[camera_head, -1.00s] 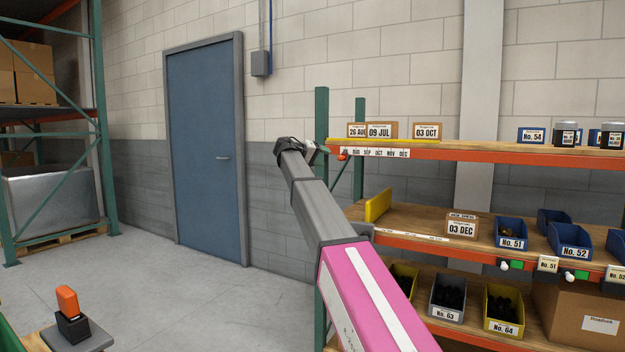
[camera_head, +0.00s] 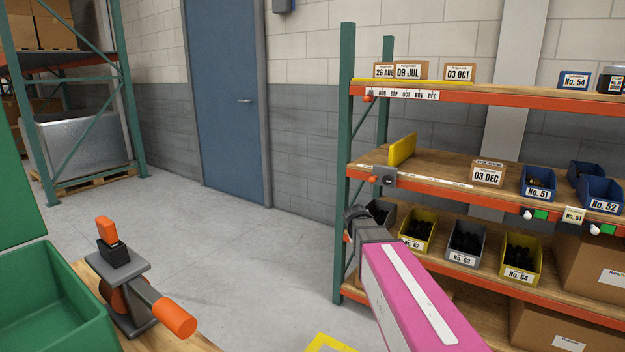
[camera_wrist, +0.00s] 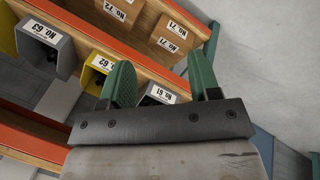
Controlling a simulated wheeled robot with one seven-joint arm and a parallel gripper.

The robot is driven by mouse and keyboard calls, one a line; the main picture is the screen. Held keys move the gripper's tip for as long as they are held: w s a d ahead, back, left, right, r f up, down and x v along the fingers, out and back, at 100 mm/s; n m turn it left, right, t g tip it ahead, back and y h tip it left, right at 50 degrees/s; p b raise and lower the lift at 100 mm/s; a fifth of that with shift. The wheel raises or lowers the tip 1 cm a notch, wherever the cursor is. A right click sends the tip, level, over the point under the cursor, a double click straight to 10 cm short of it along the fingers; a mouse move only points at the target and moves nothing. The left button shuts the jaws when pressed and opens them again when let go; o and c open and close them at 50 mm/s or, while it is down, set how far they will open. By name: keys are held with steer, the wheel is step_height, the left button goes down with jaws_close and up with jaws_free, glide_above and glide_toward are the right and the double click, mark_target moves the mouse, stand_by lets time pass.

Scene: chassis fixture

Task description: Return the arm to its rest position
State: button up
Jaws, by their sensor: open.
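My arm shows in the head view as a pink link with a white stripe, reaching toward the shelf rack. My gripper (camera_head: 354,222) is at its far end, by the rack's left post at the height of the lower bins, partly hidden by the arm. In the wrist view my gripper (camera_wrist: 160,85) shows two green fingers set wide apart with nothing between them. Beyond the fingers are the yellow No. 62 bin (camera_wrist: 92,75) and the No. 61 bin (camera_wrist: 158,94), whose label shows between the fingers.
The shelf rack (camera_head: 460,97) holds labelled boxes and bins, with its green post (camera_head: 345,130) close to my gripper. A green bin (camera_head: 60,300) and an orange-handled clamp (camera_head: 125,285) stand at the lower left. The floor (camera_head: 240,260) between is clear.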

steer(key=s+f+g+y, duration=0.1)
steer(key=s+f+y, duration=0.1)
steer(key=s+f, duration=0.3)
steer(key=s+a+f+m+g+y, duration=0.1)
steer(key=s+f, duration=0.4)
steer(key=s, duration=0.7)
steer(key=shift+s+a+f+y, duration=0.2)
steer(key=shift+y, duration=0.3)
